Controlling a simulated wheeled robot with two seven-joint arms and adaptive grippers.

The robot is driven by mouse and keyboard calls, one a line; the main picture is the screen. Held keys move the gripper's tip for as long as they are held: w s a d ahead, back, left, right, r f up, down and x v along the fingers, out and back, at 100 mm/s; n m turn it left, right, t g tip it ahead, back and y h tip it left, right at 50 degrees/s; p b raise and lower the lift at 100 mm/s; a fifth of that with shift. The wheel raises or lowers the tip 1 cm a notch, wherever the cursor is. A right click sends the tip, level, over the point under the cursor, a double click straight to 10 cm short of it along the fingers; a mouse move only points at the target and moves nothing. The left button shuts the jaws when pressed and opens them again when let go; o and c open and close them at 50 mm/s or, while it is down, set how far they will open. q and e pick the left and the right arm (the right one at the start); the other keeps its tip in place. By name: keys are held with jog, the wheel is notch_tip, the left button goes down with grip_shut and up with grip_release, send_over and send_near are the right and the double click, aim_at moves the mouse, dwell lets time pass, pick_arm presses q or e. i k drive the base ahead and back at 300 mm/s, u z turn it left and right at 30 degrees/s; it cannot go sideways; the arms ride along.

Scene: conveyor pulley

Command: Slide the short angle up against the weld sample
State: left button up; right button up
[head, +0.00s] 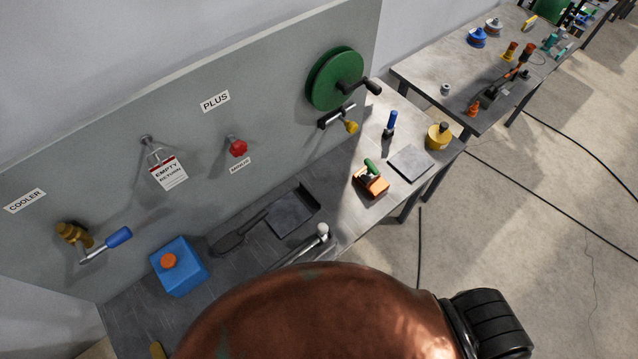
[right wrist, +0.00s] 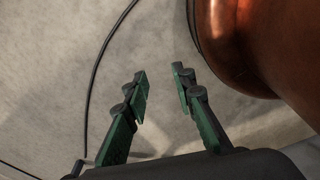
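I cannot pick out the short angle or the weld sample with certainty. A flat grey square plate (head: 410,162) lies near the right end of the bench. A dark flat piece with a raised edge (head: 293,212) lies on the bench's shaded middle, beside a dark long-handled tool (head: 238,232). My right gripper (right wrist: 160,75) is open and empty, with both fingers apart above the bare floor in the right wrist view. It touches none of these pieces. My left gripper is not in view. The bench front in the lower middle is hidden in the head view.
A blue box (head: 179,267), a hammer (head: 310,243), an orange block with a green handle (head: 370,182), a blue-handled tool (head: 390,124) and a yellow pot (head: 438,136) stand on the bench. A grey panel (head: 200,130) rises behind. A cluttered second table (head: 428,73) stands beyond.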

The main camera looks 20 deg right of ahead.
aim_at(303, 194)
jog(key=z, duration=0.5)
jog(key=k, duration=1.2)
jog(key=u, duration=0.25)
jog(key=i, duration=0.9)
jog(key=u, duration=0.4)
